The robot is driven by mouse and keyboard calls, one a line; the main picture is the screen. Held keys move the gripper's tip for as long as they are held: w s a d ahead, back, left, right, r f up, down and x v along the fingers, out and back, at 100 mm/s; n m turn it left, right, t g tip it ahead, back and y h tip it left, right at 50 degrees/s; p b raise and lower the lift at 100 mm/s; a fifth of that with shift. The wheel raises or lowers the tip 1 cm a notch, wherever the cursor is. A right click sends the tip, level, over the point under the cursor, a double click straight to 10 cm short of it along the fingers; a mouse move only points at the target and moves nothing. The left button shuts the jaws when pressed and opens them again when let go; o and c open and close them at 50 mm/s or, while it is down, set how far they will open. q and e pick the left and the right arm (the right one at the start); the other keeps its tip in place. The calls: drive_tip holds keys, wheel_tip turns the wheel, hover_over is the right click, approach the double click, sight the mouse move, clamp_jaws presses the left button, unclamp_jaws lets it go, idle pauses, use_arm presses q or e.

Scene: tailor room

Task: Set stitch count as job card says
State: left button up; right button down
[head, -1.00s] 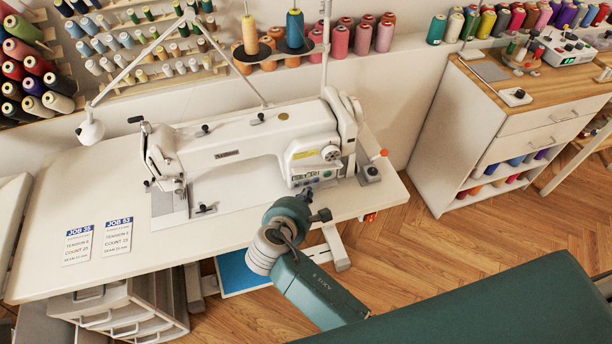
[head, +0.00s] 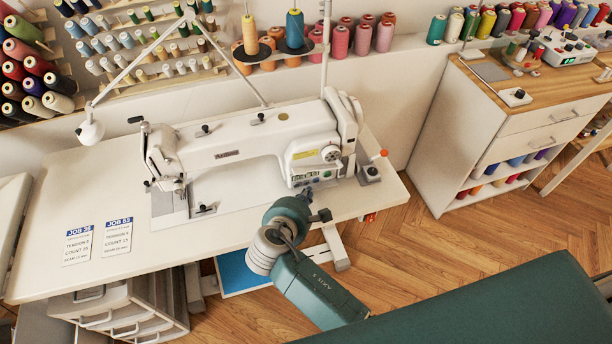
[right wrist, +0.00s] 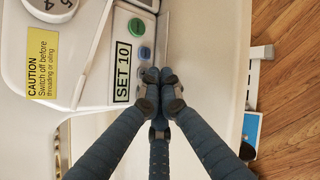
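The white sewing machine (head: 250,142) stands on the table, its small control panel (head: 306,180) at the right end of its front. My left gripper is out of view.
A numbered dial (right wrist: 50,6) and a yellow caution label (right wrist: 42,63) sit near the display. Thread spools fill the back wall. A white cabinet (head: 440,150) stands to the right, beyond open floor.

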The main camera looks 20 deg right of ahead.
drive_tip(key=shift+w, duration=0.1)
drive_tip(key=shift+w, duration=0.35)
drive_tip(key=shift+w+p, duration=0.1)
drive_tip(key=shift+p, duration=0.2)
idle(0.3)
drive_tip(key=shift+s+r+p, duration=0.1)
drive_tip(key=shift+s+p, duration=0.3)
drive_tip(key=shift+p, duration=0.2)
drive_tip(key=shift+s, duration=0.2)
